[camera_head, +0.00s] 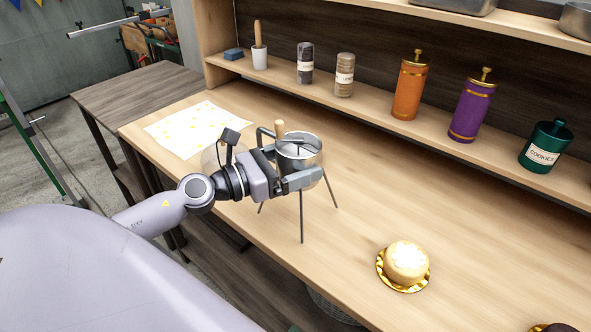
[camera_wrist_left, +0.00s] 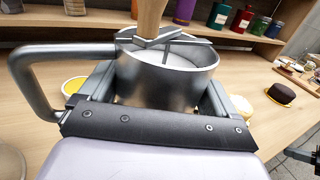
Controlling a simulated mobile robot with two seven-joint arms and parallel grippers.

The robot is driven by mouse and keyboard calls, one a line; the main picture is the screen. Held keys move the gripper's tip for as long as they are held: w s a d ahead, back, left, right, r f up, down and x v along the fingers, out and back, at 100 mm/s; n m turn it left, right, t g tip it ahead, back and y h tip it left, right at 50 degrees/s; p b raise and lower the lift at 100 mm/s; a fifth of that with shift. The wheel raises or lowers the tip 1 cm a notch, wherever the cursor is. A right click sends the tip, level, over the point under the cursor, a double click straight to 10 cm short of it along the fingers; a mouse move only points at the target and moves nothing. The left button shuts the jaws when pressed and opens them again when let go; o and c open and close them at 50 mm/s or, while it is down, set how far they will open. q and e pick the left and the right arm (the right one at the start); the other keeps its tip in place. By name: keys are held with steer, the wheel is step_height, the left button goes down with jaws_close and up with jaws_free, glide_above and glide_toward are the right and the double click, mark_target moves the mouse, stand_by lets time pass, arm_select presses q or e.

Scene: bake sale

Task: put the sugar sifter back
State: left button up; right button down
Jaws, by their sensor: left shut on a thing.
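The sugar sifter (camera_head: 299,146) is a metal cup with a side handle and a wooden knob; it also shows large in the left wrist view (camera_wrist_left: 165,78), with white sugar under its crossed bars. My left gripper (camera_head: 301,178) is shut around the cup, which is upright. Thin dark legs of a stand (camera_head: 302,217) reach down to the table below the cup. The cup hides the stand's top, so I cannot tell whether the cup rests in it.
A sugar-topped cake (camera_head: 408,260) sits on a gold plate on the table (camera_head: 500,235). A spotted paper (camera_head: 199,129) lies at the far left. The shelf behind holds shakers, an orange bottle (camera_head: 410,90), a purple bottle (camera_head: 470,112) and a green cookie jar (camera_head: 546,147). The table's middle right is clear.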

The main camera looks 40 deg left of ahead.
arm_select(q)
steer(key=shift+f, duration=0.2)
steer(key=shift+f, duration=0.15)
steer(key=o, duration=1)
steer(key=shift+r, duration=0.3)
steer(key=shift+s+a+f, duration=0.15)
steer(key=shift+s+f, duration=0.1)
steer(key=b+v, duration=0.4)
steer(key=v, duration=0.7)
steer(key=shift+s, duration=0.25)
